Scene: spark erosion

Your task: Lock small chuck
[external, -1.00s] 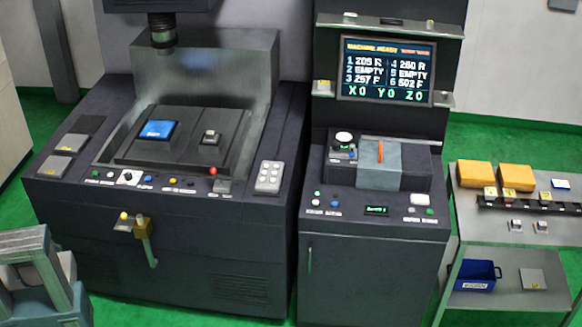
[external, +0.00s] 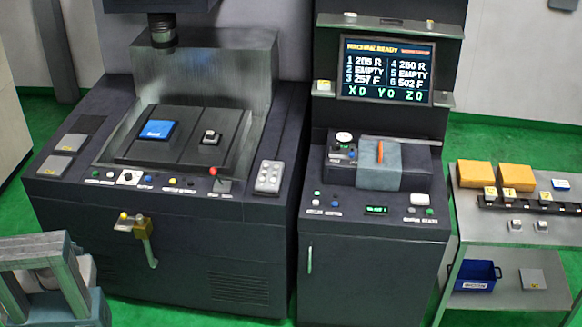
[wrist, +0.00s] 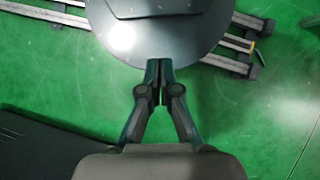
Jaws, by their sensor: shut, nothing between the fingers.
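A small metal block-like fitting (external: 211,137), possibly the small chuck, sits on the dark bed of the left machine, right of a blue block (external: 157,131). It is too small to tell whether it is locked. On the right cabinet, a grey-blue block (external: 365,178) has an upright orange lever or strip (external: 380,152) on top. I cannot tell which of these belongs to the chuck. My gripper (wrist: 160,74) is shut and empty in the wrist view, with green floor and a round grey disc below and ahead. It touches none of these things.
A screen (external: 386,70) stands above the right cabinet. A shelf cart (external: 520,231) stands at right.

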